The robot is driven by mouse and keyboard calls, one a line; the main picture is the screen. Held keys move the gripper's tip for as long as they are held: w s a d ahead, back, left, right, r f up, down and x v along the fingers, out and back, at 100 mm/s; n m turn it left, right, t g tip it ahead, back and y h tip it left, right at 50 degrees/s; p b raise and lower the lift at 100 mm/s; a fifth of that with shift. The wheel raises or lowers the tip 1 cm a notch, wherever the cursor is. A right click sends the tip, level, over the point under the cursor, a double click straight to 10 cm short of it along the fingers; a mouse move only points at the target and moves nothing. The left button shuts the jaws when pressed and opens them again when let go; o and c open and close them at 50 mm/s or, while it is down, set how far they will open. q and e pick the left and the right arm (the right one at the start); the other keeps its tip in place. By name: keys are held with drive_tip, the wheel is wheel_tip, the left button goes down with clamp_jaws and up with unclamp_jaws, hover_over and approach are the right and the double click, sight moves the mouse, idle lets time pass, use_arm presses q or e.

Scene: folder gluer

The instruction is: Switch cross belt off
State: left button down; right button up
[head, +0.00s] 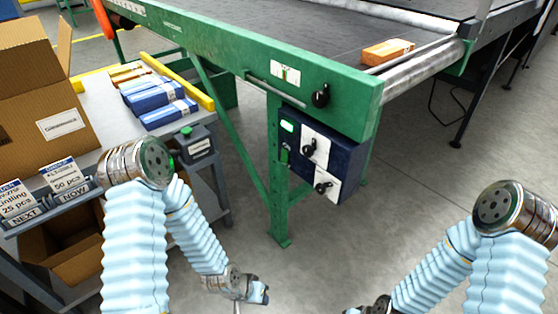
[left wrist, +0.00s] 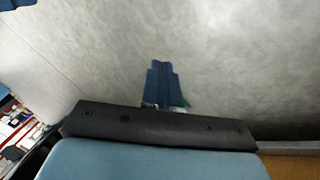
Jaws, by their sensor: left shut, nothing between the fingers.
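A dark blue control box (head: 349,163) hangs under the green conveyor frame. It carries a lit green indicator (head: 287,126) and two white panels, each with a black rotary knob: an upper knob (head: 309,148) and a lower knob (head: 322,187). Another black knob (head: 321,96) sits on the green side rail. The labels are too small to read, so I cannot tell which knob is the cross belt's. My left gripper (head: 259,293) is low over the floor, apart from the box. In the left wrist view its blue fingers (left wrist: 165,86) are shut and empty. My right gripper's fingers are out of frame.
The dark conveyor belt (head: 290,40) carries an orange carton (head: 388,51) near its end roller. Floor before the control box is clear.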

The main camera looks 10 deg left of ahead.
sight(283, 159)
use_arm(q)
drive_tip(key=w+a+r+m+t+h+b, duration=0.1)
drive_tip(key=w+a+r+m+t, duration=0.25)
drive_tip(key=w+r+m, duration=0.35)
drive_tip(key=w+a+r+m+t+h+b, duration=0.1)
drive_tip(key=w+a+r+m+t, duration=0.15)
drive_tip(key=w+r+t, duration=0.4)
drive_tip(key=w+a+r+m+h, duration=0.2)
drive_tip(key=r+m, duration=0.5)
drive_tip(key=m, duration=0.1)
drive_tip(key=w+a+r+m+h+b, duration=0.1)
drive_tip(key=a+r+m, duration=0.1)
drive_tip(key=r+m, duration=0.6)
drive_tip(key=shift+w+t+h, duration=0.3)
drive_tip(key=shift+w+h, duration=0.05)
drive_tip(key=shift+h, duration=0.05)
drive_tip(key=shift+w+d+f, duration=0.1)
drive_tip(key=shift+d, duration=0.05)
drive_tip(key=x, duration=1.3)
drive_tip(key=shift+w+d, duration=0.25)
drive_tip(key=shift+w, duration=0.1)
